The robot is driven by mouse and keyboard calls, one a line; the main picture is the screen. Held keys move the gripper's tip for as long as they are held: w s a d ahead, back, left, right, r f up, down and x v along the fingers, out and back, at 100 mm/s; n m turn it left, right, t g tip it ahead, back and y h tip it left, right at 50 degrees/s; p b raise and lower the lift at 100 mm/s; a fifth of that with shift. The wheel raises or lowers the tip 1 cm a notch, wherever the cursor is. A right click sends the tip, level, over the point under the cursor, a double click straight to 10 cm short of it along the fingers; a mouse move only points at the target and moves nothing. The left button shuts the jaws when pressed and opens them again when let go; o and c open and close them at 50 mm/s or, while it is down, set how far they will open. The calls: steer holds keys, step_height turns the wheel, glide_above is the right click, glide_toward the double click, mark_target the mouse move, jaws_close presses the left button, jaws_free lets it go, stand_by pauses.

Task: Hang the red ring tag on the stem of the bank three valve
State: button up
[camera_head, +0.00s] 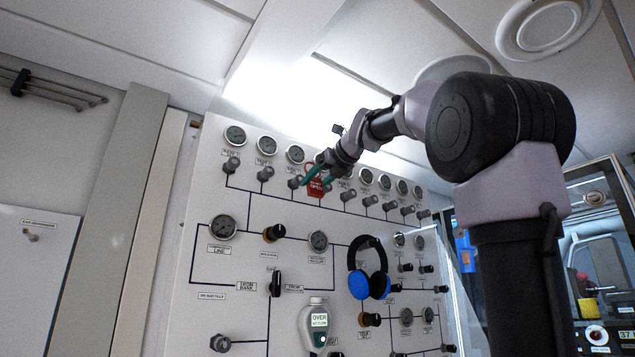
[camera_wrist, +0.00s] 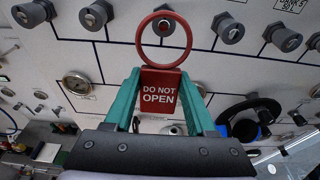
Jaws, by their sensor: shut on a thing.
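My gripper (camera_wrist: 160,80) is shut on the plate of the red ring tag (camera_wrist: 161,92), which reads DO NOT OPEN; its ring stands up above the teal fingers. In the wrist view, a dark valve knob (camera_wrist: 166,24), third from the left in the top row, shows through the ring. I cannot tell whether the ring is around it or only in front of it. A "BANK 5" label is farther right. In the head view, the gripper (camera_head: 319,176) and the tag (camera_head: 316,186) are just right of the third valve (camera_head: 294,183), under the third gauge.
Neighbouring valves (camera_wrist: 95,15) stand close on both sides. Blue and black headphones (camera_head: 368,272) hang on the panel (camera_head: 200,270) below and to the right. A handheld gauge (camera_head: 314,322) hangs lower down. A clear door (camera_head: 460,285) stands beyond the panel's right edge.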

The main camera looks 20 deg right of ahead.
glide_toward(292, 201)
steer(key=shift+x, duration=2.5)
steer(key=shift+w+a+f, duration=0.2)
steer(key=shift+w+f, duration=0.05)
steer(key=shift+w, duration=0.4)
steer(key=o, duration=1.4)
steer(key=v, duration=1)
steer(key=shift+s+d, duration=0.15)
steer(key=shift+s, duration=0.25)
